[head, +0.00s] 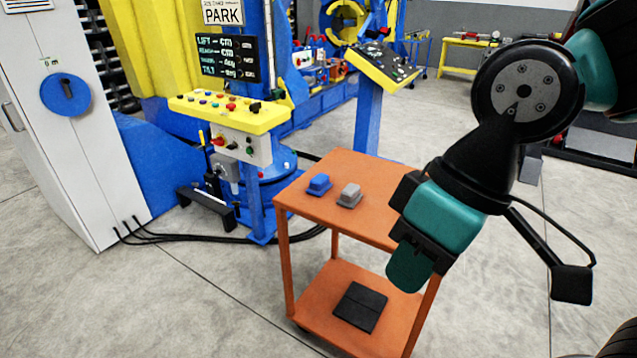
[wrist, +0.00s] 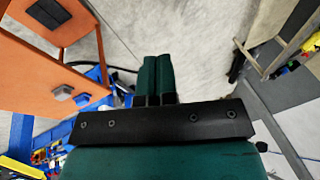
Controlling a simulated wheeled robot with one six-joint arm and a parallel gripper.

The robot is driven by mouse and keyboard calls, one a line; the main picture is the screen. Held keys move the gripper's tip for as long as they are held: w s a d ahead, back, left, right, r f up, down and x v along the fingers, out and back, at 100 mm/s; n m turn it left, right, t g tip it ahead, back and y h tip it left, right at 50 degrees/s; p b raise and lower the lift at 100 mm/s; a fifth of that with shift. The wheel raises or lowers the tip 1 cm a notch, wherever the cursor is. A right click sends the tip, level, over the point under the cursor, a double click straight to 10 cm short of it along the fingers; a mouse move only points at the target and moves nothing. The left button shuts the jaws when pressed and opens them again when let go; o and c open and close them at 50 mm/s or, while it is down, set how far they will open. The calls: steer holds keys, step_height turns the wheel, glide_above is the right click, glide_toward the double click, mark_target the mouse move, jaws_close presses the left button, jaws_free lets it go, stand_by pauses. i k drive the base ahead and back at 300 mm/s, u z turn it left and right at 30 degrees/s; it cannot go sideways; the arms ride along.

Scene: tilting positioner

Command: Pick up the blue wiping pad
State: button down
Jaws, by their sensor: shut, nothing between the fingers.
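The blue wiping pad (head: 319,185) lies on the top of an orange cart (head: 330,222), near its left back part. It also shows in the wrist view (wrist: 82,101), beyond a grey pad. The grey pad (head: 349,195) lies just right of the blue one in the head view, with a small gap. My gripper (head: 405,268) hangs at the right side of the cart in the head view, apart from both pads. In the wrist view its two green fingers (wrist: 156,75) are together with nothing between them.
A dark flat item (head: 361,306) lies on the cart's lower shelf. A yellow control desk (head: 229,106) with buttons stands behind the cart, and a tilted console (head: 382,64) on a blue post is at the back. Cables run over the floor at left. Floor in front is clear.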

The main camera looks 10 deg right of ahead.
mark_target(320, 184)
steer(key=u, duration=0.75)
steer(key=i, duration=0.8)
steer(key=u, duration=0.7)
steer(key=i, duration=0.65)
steer(key=z, duration=0.6)
steer(key=i, duration=0.7)
steer(key=z, duration=0.65)
